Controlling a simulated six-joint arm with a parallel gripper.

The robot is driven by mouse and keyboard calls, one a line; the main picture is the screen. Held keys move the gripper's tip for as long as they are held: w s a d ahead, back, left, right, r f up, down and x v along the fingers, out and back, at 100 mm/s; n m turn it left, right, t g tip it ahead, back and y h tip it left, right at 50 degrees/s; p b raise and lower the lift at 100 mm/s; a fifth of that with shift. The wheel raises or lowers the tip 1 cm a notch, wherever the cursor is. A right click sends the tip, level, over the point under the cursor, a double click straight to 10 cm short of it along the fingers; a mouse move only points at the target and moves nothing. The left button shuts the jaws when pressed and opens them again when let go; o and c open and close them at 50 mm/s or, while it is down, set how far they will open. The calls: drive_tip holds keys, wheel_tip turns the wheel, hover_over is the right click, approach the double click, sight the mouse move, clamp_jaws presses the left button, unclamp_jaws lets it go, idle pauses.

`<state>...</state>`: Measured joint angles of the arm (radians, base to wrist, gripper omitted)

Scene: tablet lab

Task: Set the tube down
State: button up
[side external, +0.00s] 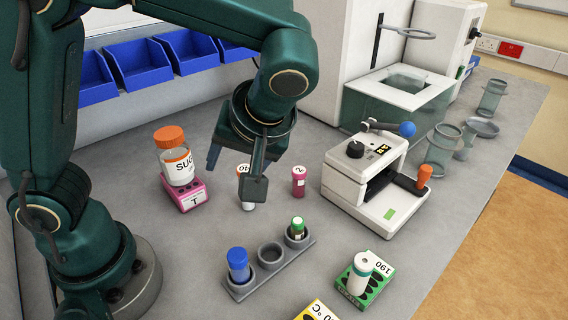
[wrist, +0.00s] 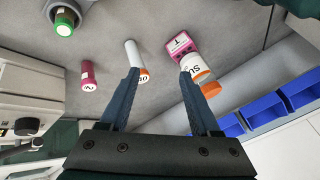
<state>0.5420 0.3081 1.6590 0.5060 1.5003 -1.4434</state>
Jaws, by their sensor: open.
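A white tube with an orange part and dark figures (side external: 244,169) stands on the grey bench, partly hidden behind a finger of my gripper. It also shows in the wrist view (wrist: 135,52), close to the tip of the left finger. My gripper (side external: 235,172) is open, with its fingers pointing down and spread apart. In the wrist view, nothing is clamped between the fingers (wrist: 160,75). Whether a finger touches the tube cannot be told.
A magenta tube (side external: 299,181) stands right of the white tube. An orange-lidded jar (side external: 176,160) sits on a pink block (side external: 187,196) at left. In front, a grey rack (side external: 243,290) holds blue-capped and green-capped tubes; its middle hole is empty. A white device (side external: 365,175) stands right.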

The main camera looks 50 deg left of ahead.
drive_tip(key=s+a+r+m+t+h, duration=0.1)
drive_tip(key=s+r+m+t+h, duration=0.1)
drive_tip(key=s+m+t+h, duration=0.3)
drive_tip(key=s+m+h, duration=0.1)
drive_tip(key=m, duration=0.3)
drive_tip(key=shift+h, duration=0.4)
